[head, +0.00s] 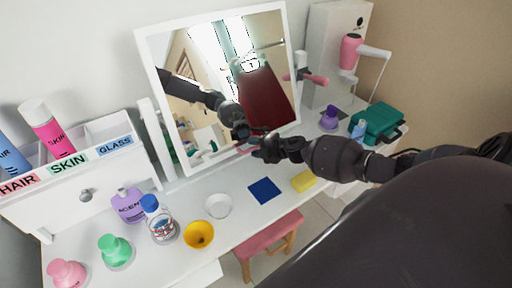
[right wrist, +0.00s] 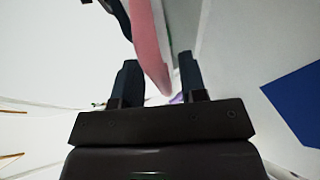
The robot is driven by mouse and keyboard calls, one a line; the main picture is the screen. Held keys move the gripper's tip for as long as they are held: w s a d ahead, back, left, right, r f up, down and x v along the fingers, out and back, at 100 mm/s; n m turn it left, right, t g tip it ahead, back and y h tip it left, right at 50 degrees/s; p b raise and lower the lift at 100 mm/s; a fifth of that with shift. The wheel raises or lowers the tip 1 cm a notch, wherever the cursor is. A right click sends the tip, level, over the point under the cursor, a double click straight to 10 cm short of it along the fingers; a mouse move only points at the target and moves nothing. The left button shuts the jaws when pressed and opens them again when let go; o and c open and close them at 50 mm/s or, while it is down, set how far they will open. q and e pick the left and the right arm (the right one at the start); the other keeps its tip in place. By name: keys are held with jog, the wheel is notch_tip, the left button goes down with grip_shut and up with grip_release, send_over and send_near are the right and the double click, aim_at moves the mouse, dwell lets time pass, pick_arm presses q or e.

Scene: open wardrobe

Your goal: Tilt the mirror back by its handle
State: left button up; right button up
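The white-framed mirror (head: 145,47) stands on the white vanity table, leaning slightly against its side supports. Its pink handle (head: 246,148) is at the bottom edge of the frame, partly hidden by my right gripper (head: 262,149). In the right wrist view the pink handle (right wrist: 150,45) reaches down into the gap between the two dark fingers of my right gripper (right wrist: 160,82). The fingers are apart, with space visible beside the handle, and I cannot tell whether either touches it. My left gripper is not in view.
A blue square (head: 264,190), a yellow block (head: 303,180), a white dish (head: 218,205) and a yellow bowl (head: 199,234) lie on the tabletop. Bottles stand at left. A pink hair dryer (head: 351,52) and a teal case (head: 378,122) are at right. A pink stool (head: 268,234) stands in front.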

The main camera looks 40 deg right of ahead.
jog(key=v, duration=1)
jog(key=shift+s+d+r+p, duration=0.15)
jog(key=shift+s+r+p, duration=0.1)
jog(key=shift+s+p, duration=0.05)
jog(key=shift+d, duration=0.1)
dwell(0.3)
